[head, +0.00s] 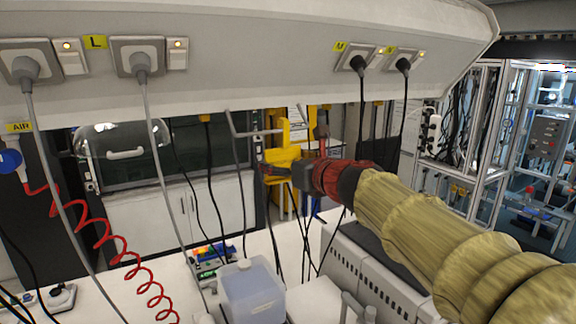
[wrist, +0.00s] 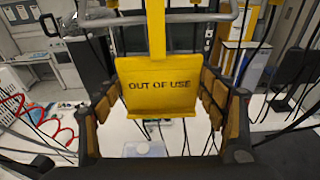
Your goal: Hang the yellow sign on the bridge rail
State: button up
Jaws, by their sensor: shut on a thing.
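The yellow sign (wrist: 158,85), lettered "OUT OF USE", faces me upright in the wrist view. My gripper (wrist: 165,98) is shut on it, with tan finger pads at both sides. The sign's yellow stem (wrist: 155,28) rises past the grey bridge rail (wrist: 190,18) and crosses in front of it; its top is out of frame. In the head view the sign (head: 283,132) is beside the rail (head: 258,133), with my gripper (head: 284,168) just below. I cannot tell whether the hook rests on the rail.
Black and grey cables hang around the rail and my arm from a white overhead panel (head: 250,60). A coiled red hose (head: 110,245) hangs at left. Below are a white bench, a translucent container (head: 250,292) and a grey ribbed unit (head: 365,275).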

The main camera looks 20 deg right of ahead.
jog(key=shift+w+a+f+b, duration=0.15)
jog(key=shift+w+f+b, duration=0.25)
jog(key=shift+w, duration=0.4)
jog(key=shift+w+a+f+b, duration=0.15)
jog(key=shift+w+f+b, duration=0.15)
jog(key=shift+w, duration=0.55)
jog(key=shift+w+a+f+b, duration=0.15)
jog(key=shift+w+f+b, duration=0.25)
jog(key=shift+w, duration=0.4)
jog(key=o, duration=0.9)
jog(key=shift+s, duration=0.1)
